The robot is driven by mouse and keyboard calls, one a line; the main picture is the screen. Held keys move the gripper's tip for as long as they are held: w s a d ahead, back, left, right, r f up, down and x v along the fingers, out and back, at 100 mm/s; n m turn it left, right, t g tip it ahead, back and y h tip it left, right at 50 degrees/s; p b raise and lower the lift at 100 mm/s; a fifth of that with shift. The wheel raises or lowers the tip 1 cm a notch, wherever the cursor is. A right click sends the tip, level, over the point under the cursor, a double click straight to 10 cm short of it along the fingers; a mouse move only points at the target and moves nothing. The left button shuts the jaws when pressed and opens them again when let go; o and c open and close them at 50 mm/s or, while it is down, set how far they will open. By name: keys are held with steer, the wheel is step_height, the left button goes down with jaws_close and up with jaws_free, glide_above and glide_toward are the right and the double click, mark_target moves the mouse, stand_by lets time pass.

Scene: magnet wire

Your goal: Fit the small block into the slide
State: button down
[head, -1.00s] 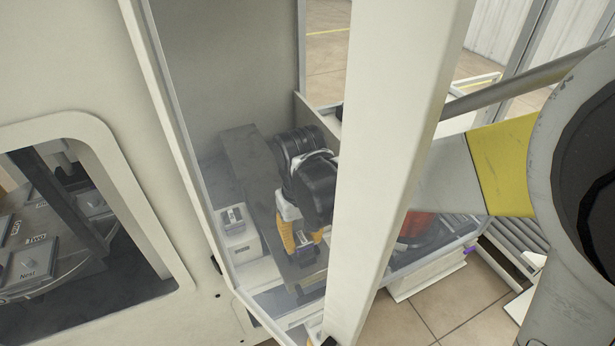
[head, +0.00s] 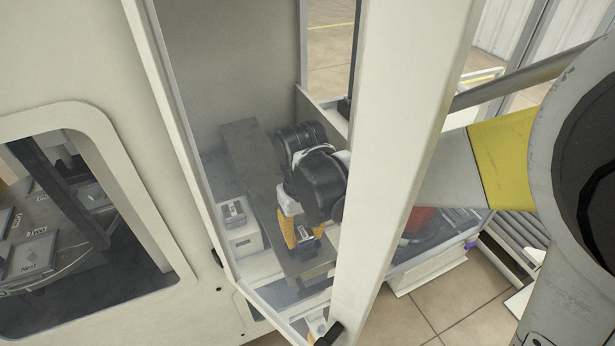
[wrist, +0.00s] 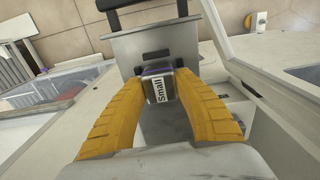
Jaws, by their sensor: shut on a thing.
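My gripper (head: 304,238) has two yellow fingers and is shut on the small block (wrist: 158,87). The block is dark with a white label reading "Small", and it sits between the fingertips in the wrist view, where my gripper (wrist: 160,88) also shows. In the head view my gripper is inside the white-framed enclosure, over a long grey metal strip (head: 243,150) that may be the slide. In the wrist view a grey metal plate (wrist: 140,43) lies beyond the block. I cannot tell whether the block touches it.
A white box (head: 243,238) with a small grey fixture on top stands left of the strip. A thick white post (head: 395,150) stands in front of the enclosure on the right. Labelled plates lie on a round table (head: 75,225) behind the left window.

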steer(key=shift+f+b, duration=0.55)
steer(key=shift+f, duration=0.15)
steer(key=c, duration=0.9)
jaws_free()
steer(key=shift+c, duration=0.2)
steer(key=shift+r+p, duration=1.95)
steer(key=shift+r, duration=0.55)
step_height(320, 180, up, 8)
